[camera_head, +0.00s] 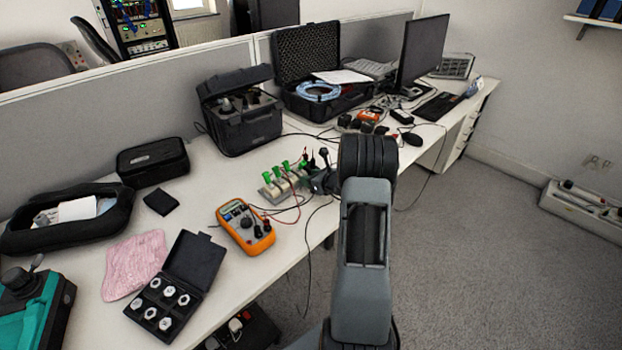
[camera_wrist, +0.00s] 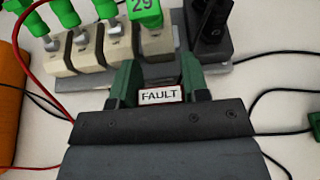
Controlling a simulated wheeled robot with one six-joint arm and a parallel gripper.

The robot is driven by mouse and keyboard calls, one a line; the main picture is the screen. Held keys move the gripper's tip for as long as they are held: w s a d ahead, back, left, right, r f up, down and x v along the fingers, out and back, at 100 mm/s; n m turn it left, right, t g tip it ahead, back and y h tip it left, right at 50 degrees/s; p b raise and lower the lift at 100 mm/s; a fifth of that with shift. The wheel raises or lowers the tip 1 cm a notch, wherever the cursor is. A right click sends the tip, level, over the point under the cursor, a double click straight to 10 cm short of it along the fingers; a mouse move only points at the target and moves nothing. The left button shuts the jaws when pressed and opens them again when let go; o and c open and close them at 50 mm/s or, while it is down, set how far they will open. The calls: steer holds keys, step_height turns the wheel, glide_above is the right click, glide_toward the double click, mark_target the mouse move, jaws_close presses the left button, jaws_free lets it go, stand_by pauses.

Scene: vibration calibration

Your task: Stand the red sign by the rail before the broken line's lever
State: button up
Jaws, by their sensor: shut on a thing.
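In the wrist view my gripper (camera_wrist: 159,80) is shut on a small red sign (camera_wrist: 160,86) with a white label reading "FAULT". The sign is between the two green fingers, close to the front of a grey rail (camera_wrist: 90,78). Whether it touches the table or the rail I cannot tell. Behind it stand cream lever blocks (camera_wrist: 88,50) with green handles; the nearest handle carries a tag (camera_wrist: 143,8) reading 29. A black lever (camera_wrist: 207,25) is at the right end. In the head view the lever row (camera_head: 284,180) is left of my arm, which hides most of my gripper.
An orange multimeter (camera_head: 245,226) lies left of the levers. Thin red and black cables (camera_head: 290,208) cross the table around them. A black case (camera_head: 238,112) stands behind. An open box of weights (camera_head: 172,290) and a pink cloth (camera_head: 135,262) are at the lower left.

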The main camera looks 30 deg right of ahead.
steer(key=shift+s+f+b, duration=0.1)
steer(key=shift+f+b, duration=0.3)
steer(key=shift+f, duration=0.05)
